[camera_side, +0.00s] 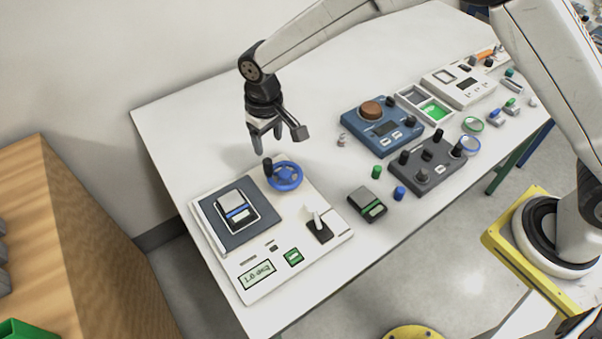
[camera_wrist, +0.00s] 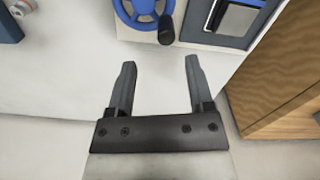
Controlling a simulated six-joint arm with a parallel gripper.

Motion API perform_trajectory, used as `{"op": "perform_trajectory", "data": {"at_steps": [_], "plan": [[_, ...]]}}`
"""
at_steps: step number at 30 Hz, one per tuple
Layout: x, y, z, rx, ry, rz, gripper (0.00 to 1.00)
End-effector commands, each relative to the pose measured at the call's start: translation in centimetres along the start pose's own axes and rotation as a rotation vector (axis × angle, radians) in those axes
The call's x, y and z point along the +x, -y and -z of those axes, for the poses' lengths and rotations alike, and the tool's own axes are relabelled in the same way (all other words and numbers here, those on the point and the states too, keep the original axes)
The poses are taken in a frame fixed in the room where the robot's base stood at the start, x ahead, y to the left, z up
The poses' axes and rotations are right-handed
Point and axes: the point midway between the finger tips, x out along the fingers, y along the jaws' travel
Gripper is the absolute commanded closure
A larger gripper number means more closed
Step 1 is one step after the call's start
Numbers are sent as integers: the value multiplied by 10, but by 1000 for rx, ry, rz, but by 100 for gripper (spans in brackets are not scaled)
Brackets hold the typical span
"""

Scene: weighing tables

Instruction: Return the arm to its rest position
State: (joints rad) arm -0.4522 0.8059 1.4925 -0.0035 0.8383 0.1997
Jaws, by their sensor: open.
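My gripper (camera_side: 264,140) hangs from my arm above the white table, fingers pointing down. In the side view it is just behind the blue handwheel (camera_side: 285,176) with its black knob. In the wrist view my gripper (camera_wrist: 160,80) has its two fingers spread with nothing between them. The handwheel also shows at the top of the wrist view (camera_wrist: 143,12), beyond the fingertips. Whether a fingertip touches the wheel's knob cannot be told from the side view, but they look apart in the wrist view.
A white panel (camera_side: 321,268) with a small display carries the wheel, a lever and a dark pad (camera_side: 212,227) holding a device. A blue scale (camera_side: 357,134), a dark grey knob box (camera_side: 437,173) and small coloured weights stand to the right. The table's back left is clear. A wooden cabinet (camera_side: 95,245) stands left.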

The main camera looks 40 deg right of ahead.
Motion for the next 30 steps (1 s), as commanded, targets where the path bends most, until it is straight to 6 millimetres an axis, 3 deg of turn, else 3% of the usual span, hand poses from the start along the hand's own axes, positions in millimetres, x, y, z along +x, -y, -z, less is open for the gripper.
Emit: {"op": "perform_trajectory", "data": {"at_steps": [5, 11, 21, 30], "plan": [[-13, -25, -13, 26, -21, 4, 33], [-31, -66, -42, 70, -58, 7, 33], [-54, -127, -115, 148, -129, 2, 33], [-62, -162, -191, 216, -190, -14, 33]]}}
